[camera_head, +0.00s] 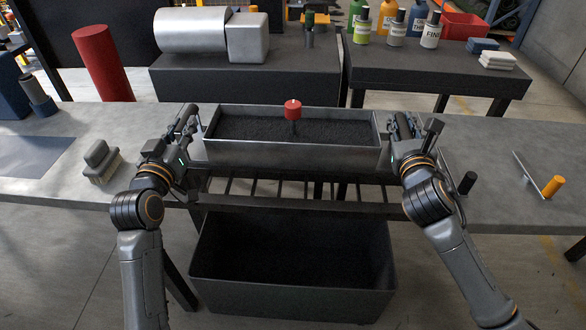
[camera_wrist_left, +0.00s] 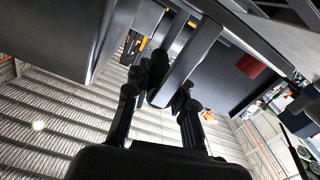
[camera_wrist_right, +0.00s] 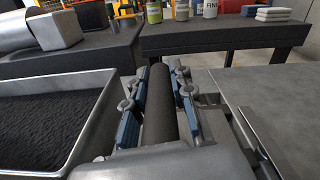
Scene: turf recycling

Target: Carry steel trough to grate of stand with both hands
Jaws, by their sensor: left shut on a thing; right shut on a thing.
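The steel trough (camera_head: 290,155) is a long open box filled with dark granules. It sits level over the grate (camera_head: 300,190) of the stand in the head view; whether it touches the bars I cannot tell. A red-topped knob (camera_head: 292,110) stands up from the granules. My left gripper (camera_head: 188,125) is shut at the trough's left end, on a handle that shows in the left wrist view (camera_wrist_left: 185,65). My right gripper (camera_head: 405,125) is shut on the dark round handle (camera_wrist_right: 160,105) at the trough's right end.
A black bin (camera_head: 290,300) stands under the grate. Grey worktops flank the stand, with a brush (camera_head: 100,162) on the left and a scraper with an orange handle (camera_head: 552,187) on the right. Behind are a metal cylinder machine (camera_head: 195,30) and several bottles (camera_head: 397,28).

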